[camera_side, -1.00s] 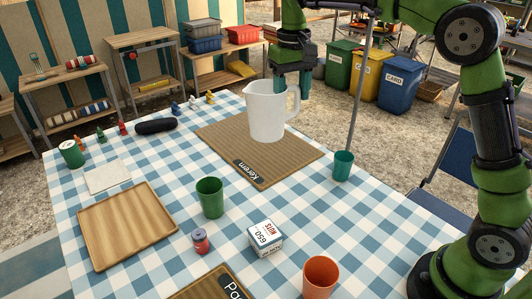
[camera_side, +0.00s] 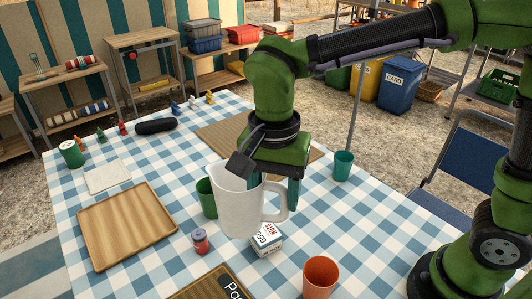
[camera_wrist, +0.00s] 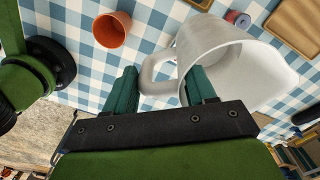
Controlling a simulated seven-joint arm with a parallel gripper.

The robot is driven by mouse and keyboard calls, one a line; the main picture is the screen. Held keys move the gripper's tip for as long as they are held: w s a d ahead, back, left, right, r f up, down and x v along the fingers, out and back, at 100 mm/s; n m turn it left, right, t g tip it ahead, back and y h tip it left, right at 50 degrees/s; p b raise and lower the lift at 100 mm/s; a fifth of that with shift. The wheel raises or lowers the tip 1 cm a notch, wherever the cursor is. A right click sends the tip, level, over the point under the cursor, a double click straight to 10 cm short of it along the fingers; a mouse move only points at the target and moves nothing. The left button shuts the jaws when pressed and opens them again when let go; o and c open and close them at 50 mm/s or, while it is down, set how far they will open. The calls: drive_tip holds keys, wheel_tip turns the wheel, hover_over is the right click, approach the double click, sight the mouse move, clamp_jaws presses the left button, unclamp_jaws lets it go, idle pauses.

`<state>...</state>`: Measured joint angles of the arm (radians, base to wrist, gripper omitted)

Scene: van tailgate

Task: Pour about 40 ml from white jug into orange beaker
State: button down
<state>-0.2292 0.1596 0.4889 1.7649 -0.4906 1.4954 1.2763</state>
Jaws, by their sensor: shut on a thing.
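The white jug (camera_side: 238,205) is held up by my gripper (camera_side: 280,188), with its handle to the right in the side view. It looks upright and hides part of the green beaker and the box behind it. In the wrist view the jug (camera_wrist: 235,62) fills the right side, and my gripper (camera_wrist: 160,88) is shut on its handle. The liquid level inside cannot be made out. The orange beaker (camera_side: 320,277) stands on the table near the front edge, to the right of the jug and apart from it. It also shows in the wrist view (camera_wrist: 110,32).
A green beaker (camera_side: 205,198) and a white box (camera_side: 267,240) stand close by the jug. A small red-and-blue tin (camera_side: 200,241), a wooden tray (camera_side: 128,225) and a teal beaker (camera_side: 343,165) stand farther off. Open checked cloth lies right of the box.

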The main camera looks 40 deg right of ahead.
drive_tip(key=s+a+f+m, duration=0.2)
drive_tip(key=s+a+f, duration=0.1)
drive_tip(key=s, duration=0.4)
drive_tip(key=s+a+f+m, duration=0.2)
drive_tip(key=s+f+m, duration=0.1)
drive_tip(key=s, duration=0.4)
drive_tip(key=s+d+f+m, duration=0.1)
drive_tip(key=s+f+m, duration=0.1)
drive_tip(key=s, duration=0.4)
drive_tip(key=s+d+f+m, duration=0.1)
drive_tip(key=s+f+m, duration=0.2)
drive_tip(key=s, duration=0.3)
drive_tip(key=shift+s+d+f, duration=0.35)
drive_tip(key=shift+s+f, duration=0.05)
drive_tip(key=shift+f, duration=0.3)
drive_tip(key=w+d+r+g+y, duration=0.2)
drive_tip(key=w+r+g, duration=0.7)
drive_tip(key=shift+w+d+r+y+b, duration=0.15)
drive_tip(key=shift+d+r+y+b, duration=0.15)
drive_tip(key=shift+d+y, duration=0.1)
drive_tip(key=shift+w+f+g, duration=0.1)
drive_tip(key=shift+w+g, duration=0.35)
drive_tip(key=shift+g, duration=0.45)
drive_tip(key=shift+w+d+r+g+y+b, duration=0.15)
drive_tip(key=shift+w+r+g+y+b, duration=0.25)
drive_tip(key=shift+r+g+b, duration=0.15)
